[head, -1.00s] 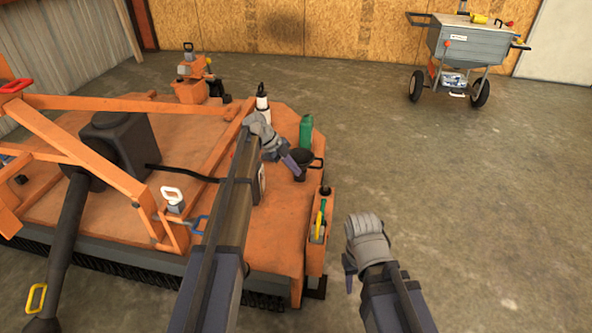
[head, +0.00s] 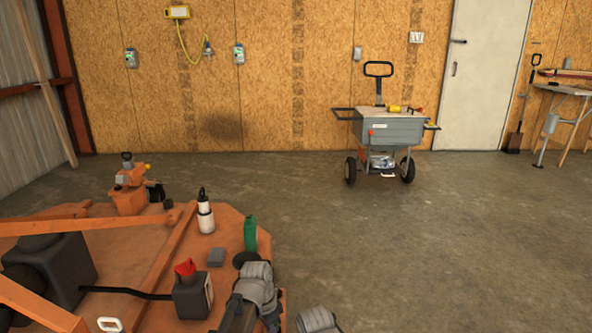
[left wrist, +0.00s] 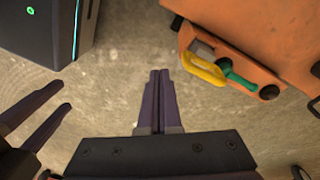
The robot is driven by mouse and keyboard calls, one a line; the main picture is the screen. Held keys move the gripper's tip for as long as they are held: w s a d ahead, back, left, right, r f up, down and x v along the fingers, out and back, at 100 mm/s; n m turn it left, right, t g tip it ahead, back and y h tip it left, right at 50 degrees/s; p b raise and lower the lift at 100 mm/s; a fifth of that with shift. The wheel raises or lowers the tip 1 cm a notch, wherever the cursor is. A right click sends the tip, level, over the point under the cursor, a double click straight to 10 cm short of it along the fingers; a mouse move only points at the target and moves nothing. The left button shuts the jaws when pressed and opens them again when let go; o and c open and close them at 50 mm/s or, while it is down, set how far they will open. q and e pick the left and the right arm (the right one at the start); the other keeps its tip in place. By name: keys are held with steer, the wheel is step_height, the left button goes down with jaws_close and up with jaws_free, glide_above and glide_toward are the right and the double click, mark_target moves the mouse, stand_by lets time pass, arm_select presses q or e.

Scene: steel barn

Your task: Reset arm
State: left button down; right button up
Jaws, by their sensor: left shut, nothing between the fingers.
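My left gripper (left wrist: 158,100) is shut and empty in the left wrist view, pointing over bare concrete beside the orange mower deck. In the head view its wrist (head: 257,285) is at the bottom, in front of the deck's right edge, and its fingers are mostly cut off. My right gripper (left wrist: 38,118) shows at the left of the left wrist view, its two fingers apart with nothing seen between them. In the head view only the grey top of my right wrist (head: 318,320) shows at the bottom edge.
The orange mower deck (head: 135,255) fills the lower left, bearing a red-capped container (head: 192,290), a white bottle (head: 205,212) and a green bottle (head: 250,233). A yellow-and-green handle (left wrist: 203,67) is near my left gripper.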

arm_select(q)
steer(key=s+r+n+y+p, duration=0.25)
steer(key=s+n, duration=0.45)
steer(key=s, duration=0.6)
step_height(320, 180, up, 38)
steer(key=p, duration=3.7)
steer(key=shift+n+p, duration=0.3)
steer(key=shift+n, duration=0.1)
steer(key=shift+y, duration=0.25)
